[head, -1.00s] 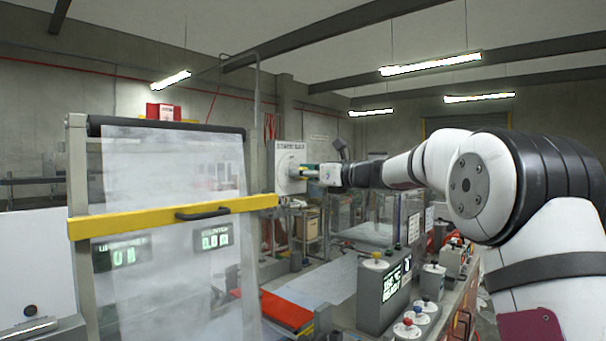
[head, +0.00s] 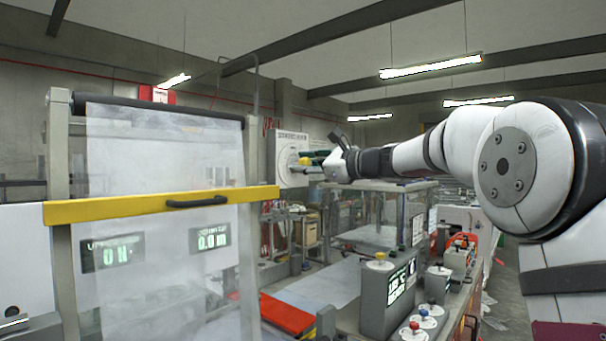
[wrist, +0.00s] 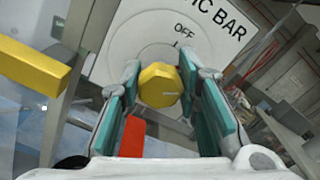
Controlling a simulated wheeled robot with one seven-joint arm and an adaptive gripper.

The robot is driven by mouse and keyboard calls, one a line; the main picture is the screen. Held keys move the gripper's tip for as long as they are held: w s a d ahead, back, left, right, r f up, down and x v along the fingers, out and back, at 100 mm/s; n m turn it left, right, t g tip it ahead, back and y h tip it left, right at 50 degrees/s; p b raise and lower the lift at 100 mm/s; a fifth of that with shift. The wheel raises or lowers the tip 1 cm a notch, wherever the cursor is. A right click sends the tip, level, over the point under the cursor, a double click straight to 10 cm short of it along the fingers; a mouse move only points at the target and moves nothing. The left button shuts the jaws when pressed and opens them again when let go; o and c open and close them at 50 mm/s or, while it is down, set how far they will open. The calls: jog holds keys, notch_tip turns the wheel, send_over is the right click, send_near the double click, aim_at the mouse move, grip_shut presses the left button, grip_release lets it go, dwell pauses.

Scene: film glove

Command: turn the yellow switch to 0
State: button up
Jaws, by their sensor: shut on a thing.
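A yellow knob (wrist: 159,85) stands out from a round dial on a white plate (wrist: 213,22) lettered "...IC BAR" and "OFF". A pale line shows on the knob's face; no 0 is legible in the wrist view. My gripper (wrist: 159,74) has its teal fingers on either side of the knob and is shut on it. In the head view the yellow knob (head: 306,161) shows small at the plate (head: 291,150), with my gripper (head: 322,160) reaching it from the right. The plate's lower part is hidden by the gripper in the wrist view.
A yellow bar (head: 120,209) with a black handle crosses a film frame at left, close to the plate. A red panel (head: 287,314) lies low in the middle.

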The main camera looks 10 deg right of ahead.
jog(key=n+b, duration=0.4)
jog(key=b, duration=0.1)
jog(key=n+b, duration=0.2)
jog(key=shift+w+f+n+b, duration=0.15)
jog(key=shift+f+n+b, duration=0.15)
jog(key=shift+f, duration=0.05)
jog(key=n+b, duration=0.5)
jog(key=b, duration=0.1)
jog(key=shift+a, duration=0.1)
jog(key=shift+s+r, duration=0.1)
jog(key=shift+s, duration=0.1)
jog(key=o, duration=1.2)
jog(key=shift+s, duration=0.1)
jog(key=v, duration=1.2)
